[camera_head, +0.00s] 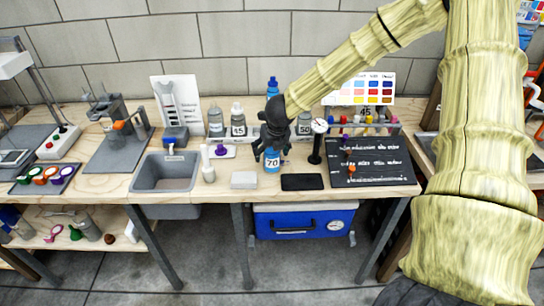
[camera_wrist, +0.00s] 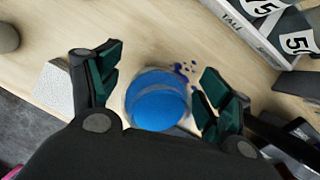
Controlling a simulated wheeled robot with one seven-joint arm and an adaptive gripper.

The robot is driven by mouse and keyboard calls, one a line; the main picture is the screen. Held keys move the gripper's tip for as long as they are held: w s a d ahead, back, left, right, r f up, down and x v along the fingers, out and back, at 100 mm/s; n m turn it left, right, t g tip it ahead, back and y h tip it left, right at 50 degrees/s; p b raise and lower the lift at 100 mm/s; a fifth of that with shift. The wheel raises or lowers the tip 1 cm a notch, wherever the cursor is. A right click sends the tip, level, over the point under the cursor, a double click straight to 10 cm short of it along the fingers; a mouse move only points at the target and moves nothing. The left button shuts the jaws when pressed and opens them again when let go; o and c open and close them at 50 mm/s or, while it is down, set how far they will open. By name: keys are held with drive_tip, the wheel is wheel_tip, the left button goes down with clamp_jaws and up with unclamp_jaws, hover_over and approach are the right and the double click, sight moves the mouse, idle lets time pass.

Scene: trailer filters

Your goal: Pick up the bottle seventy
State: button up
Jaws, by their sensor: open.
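The blue bottle labelled 70 (camera_head: 272,161) stands upright near the front of the wooden bench in the head view. My gripper (camera_head: 271,146) is above and around its upper part, pointing down. In the wrist view the bottle's round blue top (camera_wrist: 157,100) lies between the two green-padded fingers of my gripper (camera_wrist: 157,88). The fingers are open, with a gap on each side of the bottle. In the head view my gripper hides the top of the bottle.
A white block (camera_head: 244,180) and a black pad (camera_head: 302,182) lie at the front edge. A black stand with a round white top (camera_head: 318,140) is close on the right. A grey basin (camera_head: 165,173) is left.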

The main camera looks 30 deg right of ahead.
drive_tip(key=shift+c, duration=0.4)
drive_tip(key=c, duration=1.3)
drive_tip(key=shift+r, duration=0.1)
drive_tip(key=shift+c, duration=0.2)
